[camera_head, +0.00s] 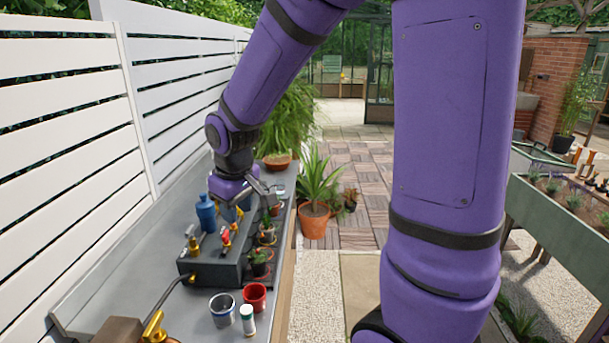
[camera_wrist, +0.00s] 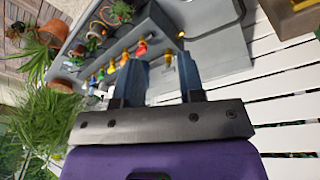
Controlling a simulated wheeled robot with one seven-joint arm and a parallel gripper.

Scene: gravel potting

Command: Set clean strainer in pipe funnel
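My gripper (camera_wrist: 162,72) is open in the wrist view, with two dark blue-grey fingers apart and nothing held between them. In the head view it hangs over the far part of the grey bench, and its fingertips are hard to make out. A grey box (camera_head: 208,270) on the bench carries several brass and red fittings (camera_head: 226,238). A thin pipe (camera_head: 168,294) runs from the box towards a brass piece (camera_head: 154,326) at the lower left. I cannot tell for sure which part is the pipe funnel. I cannot make out a strainer in either view.
A blue bottle (camera_head: 206,214) stands by the fittings. Small potted plants line the right edge. The bench's left side (camera_head: 130,265) is clear beside the white fence (camera_head: 60,150).

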